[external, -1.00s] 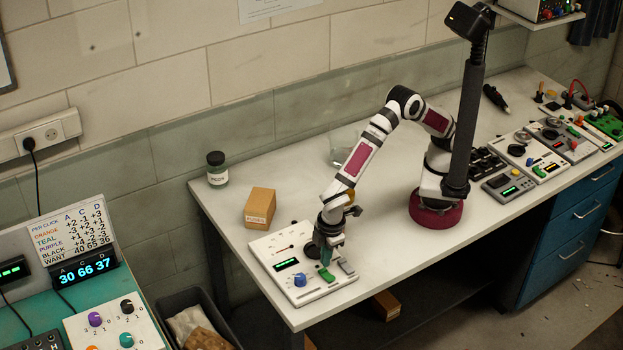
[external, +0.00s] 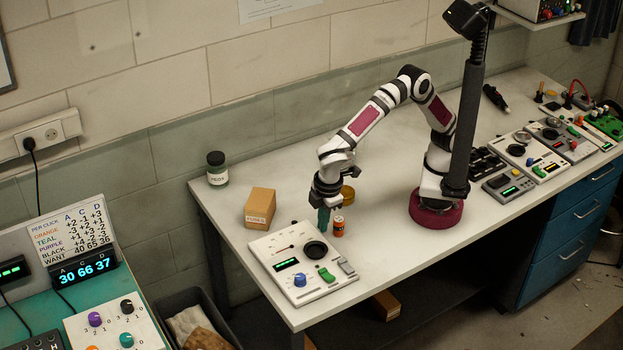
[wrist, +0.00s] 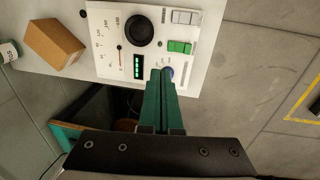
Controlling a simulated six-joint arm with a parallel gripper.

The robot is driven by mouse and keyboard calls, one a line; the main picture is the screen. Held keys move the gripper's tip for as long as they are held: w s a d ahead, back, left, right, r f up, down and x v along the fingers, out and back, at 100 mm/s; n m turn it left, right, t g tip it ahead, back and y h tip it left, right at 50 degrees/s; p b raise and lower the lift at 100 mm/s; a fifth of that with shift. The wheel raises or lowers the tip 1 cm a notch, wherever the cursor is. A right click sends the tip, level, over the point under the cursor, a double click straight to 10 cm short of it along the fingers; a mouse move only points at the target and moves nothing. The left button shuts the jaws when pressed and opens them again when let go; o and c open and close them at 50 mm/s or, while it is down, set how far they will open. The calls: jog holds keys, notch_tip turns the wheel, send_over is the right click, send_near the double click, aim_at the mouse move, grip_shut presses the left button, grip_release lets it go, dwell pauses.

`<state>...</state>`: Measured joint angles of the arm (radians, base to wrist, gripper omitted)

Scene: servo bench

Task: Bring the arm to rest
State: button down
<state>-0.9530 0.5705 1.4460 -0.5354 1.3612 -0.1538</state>
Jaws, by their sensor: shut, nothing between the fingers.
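My gripper (external: 323,222) is shut and empty, with its teal fingers pointing down above the bench, just behind the white control panel. In the wrist view the closed fingers (wrist: 160,80) lie together in front of the panel (wrist: 101,45). The panel (external: 270,244) carries a blue knob (external: 300,280), a green switch (external: 326,274), a black round dish (external: 315,250) and a lit green display (external: 286,264). The bench (external: 385,240) bears my arm, which is bent at the elbow and raised.
A cardboard box (external: 260,207) and a lidded jar (external: 217,170) stand at the left. More devices (external: 535,160) line the right. The bench middle is clear.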

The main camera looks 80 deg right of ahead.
jog(key=s+d+r+m+g, duration=0.1)
jog(key=d+r+m, duration=0.15)
jog(key=d, duration=0.55)
jog(key=s+d+r+m+y, duration=0.1)
jog(key=s+d+r+m, duration=0.15)
jog(key=d, duration=0.55)
jog(key=s+d+r+m+g, duration=0.15)
jog(key=d+m, duration=0.25)
jog(key=d, duration=0.4)
jog(key=s+d+f+m+t+y, duration=0.1)
jog(key=s+d+m, duration=0.4)
jog(key=s, duration=0.5)
jog(key=shift+s+d+f+m+y, duration=0.3)
jog(key=shift+d+f+y, duration=0.2)
jog(key=shift+d+f, duration=0.5)
jog(key=shift+d+r, duration=0.1)
jog(key=shift+r, duration=0.1)
